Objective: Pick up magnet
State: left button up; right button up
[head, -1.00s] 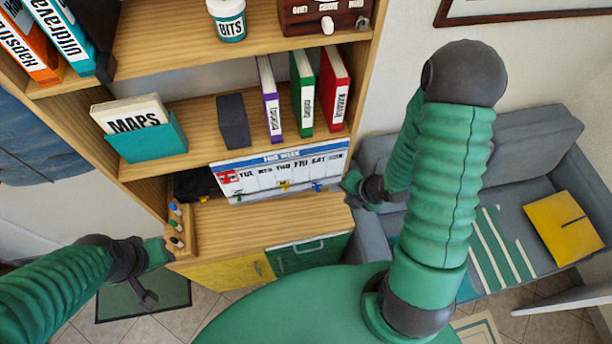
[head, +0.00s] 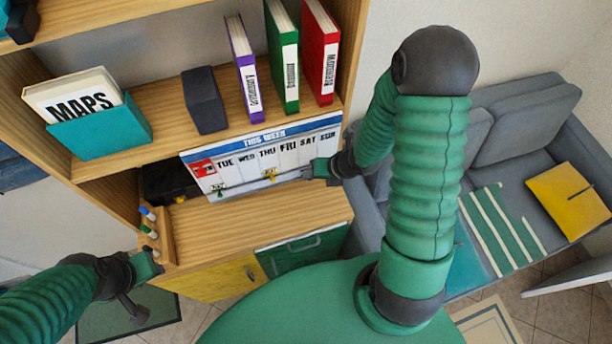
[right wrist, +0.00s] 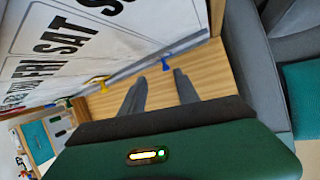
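A white week planner board (head: 240,172) leans on the lower shelf under the books, with small magnets along its bottom edge. A yellow magnet (head: 270,175) and a green magnet (head: 218,189) show in the head view; the yellow one also shows in the right wrist view (right wrist: 97,82). A blue magnet (right wrist: 167,62) shows in the right wrist view, just beyond and between my right fingertips. My right gripper (right wrist: 160,75) is open and empty at the board's lower right; it shows in the head view too (head: 308,173). My left gripper (head: 157,265) is by the cabinet's left side; its fingers are unclear.
A wooden marker holder (head: 160,240) stands at the cabinet's left edge. The cabinet top (head: 250,225) in front of the board is clear. Books, a dark block (head: 204,100) and a teal MAPS box (head: 100,130) fill the shelf above. A grey sofa (head: 520,150) stands right.

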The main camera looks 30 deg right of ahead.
jog(key=f, duration=0.1)
jog(key=w+f, duration=0.1)
jog(key=f, duration=0.3)
jog(key=shift+w+d+f, duration=0.1)
jog(key=shift+w+f, duration=0.05)
jog(key=shift+w, duration=0.2)
jog(key=shift+s+a, duration=0.15)
jog(key=shift+a, duration=0.05)
jog(key=c, duration=0.6)
grip_shut()
jog(key=shift+d, duration=0.1)
